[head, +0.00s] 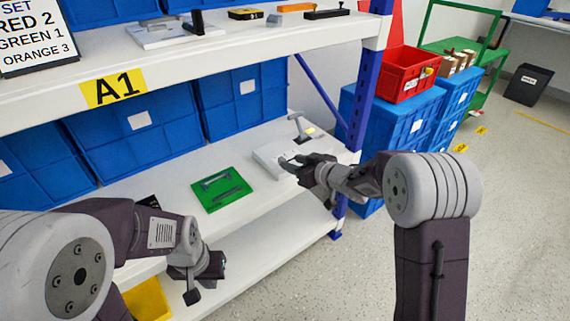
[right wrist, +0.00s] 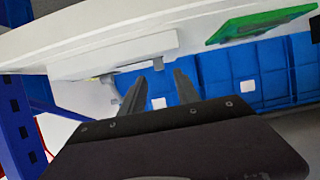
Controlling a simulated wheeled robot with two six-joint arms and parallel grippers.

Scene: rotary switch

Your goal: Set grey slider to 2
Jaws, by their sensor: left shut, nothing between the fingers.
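A white panel (head: 270,165) lies on the lower shelf. In the right wrist view the white panel (right wrist: 115,55) shows a small grey part (right wrist: 150,61) at its edge, which may be the grey slider; its setting cannot be read. My right gripper (head: 290,163) is over the panel's near side in the head view; whether it touches cannot be told. The right wrist view shows its fingers (right wrist: 157,88) apart with nothing between them. My left gripper (head: 193,294) is shut and empty, low in front of the shelves, away from the panel.
A green panel (head: 222,205) with grey bars lies left of the white one. A grey upright stand (head: 301,127) is behind it. A sign (head: 40,35) lists red 2, green 1, orange 3. A blue post (head: 361,90) bounds the shelf right; blue bins (head: 245,100) line the back.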

